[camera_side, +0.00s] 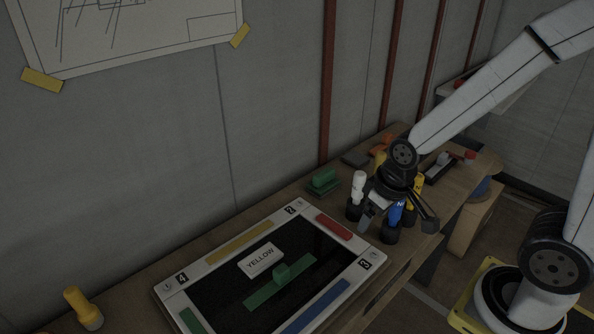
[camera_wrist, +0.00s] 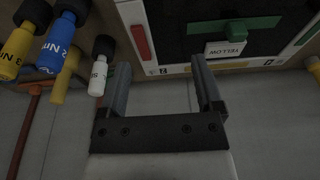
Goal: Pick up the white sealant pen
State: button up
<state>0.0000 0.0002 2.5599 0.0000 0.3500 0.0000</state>
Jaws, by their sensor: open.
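The white sealant pen (camera_side: 358,187) stands upright on its dark cap on the bench, just beyond the board's right corner. It also shows in the wrist view (camera_wrist: 98,78), with its black cap toward the top. My gripper (camera_wrist: 161,66) is open, with nothing visible between its fingers. In the wrist view the pen is just left of the left finger, outside the jaws. In the side view my gripper (camera_side: 398,222) is low, right of the white pen and in front of the blue pen (camera_side: 396,213); it partly hides the pens there.
A yellow pen (camera_side: 417,188) stands close to the blue one. A yellow pen (camera_side: 82,307) stands far left. The wall runs behind the bench.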

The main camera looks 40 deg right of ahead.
jog(key=shift+o, duration=0.4)
jog(key=shift+w, duration=0.1)
jog(key=m+g, duration=0.3)
jog(key=m, duration=1.2)
send_over(360, 173)
jog(key=shift+s+d+f, duration=0.15)
jog(key=shift+s+f, duration=0.05)
jog(key=shift+f, duration=0.1)
jog(key=shift+w+f, duration=0.15)
jog(key=shift+f, duration=3.75)
grip_shut()
